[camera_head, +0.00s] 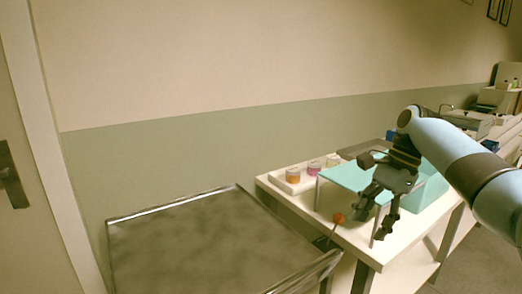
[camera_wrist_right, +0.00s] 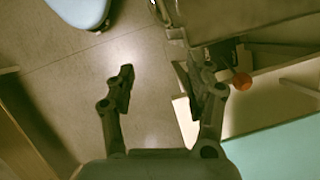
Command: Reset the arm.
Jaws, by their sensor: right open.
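My right arm comes in from the right in the head view. Its dark gripper (camera_head: 371,223) hangs over the near edge of the white table (camera_head: 353,238), in front of a teal-topped stand (camera_head: 350,178). The gripper is open, and nothing shows between its fingers in the wrist view (camera_wrist_right: 160,85). Small jars with orange (camera_head: 292,177), pink (camera_head: 314,168) and pale (camera_head: 333,160) contents stand in a row in a white tray (camera_head: 280,184) behind the stand. My left gripper is not in view.
A red-orange ball (camera_head: 339,218) is close beside the gripper; it also shows in the wrist view (camera_wrist_right: 242,81). A teal box (camera_head: 430,190) stands right of the stand. A metal-rimmed table (camera_head: 190,245) at the left is bare. More equipment stands at the far right.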

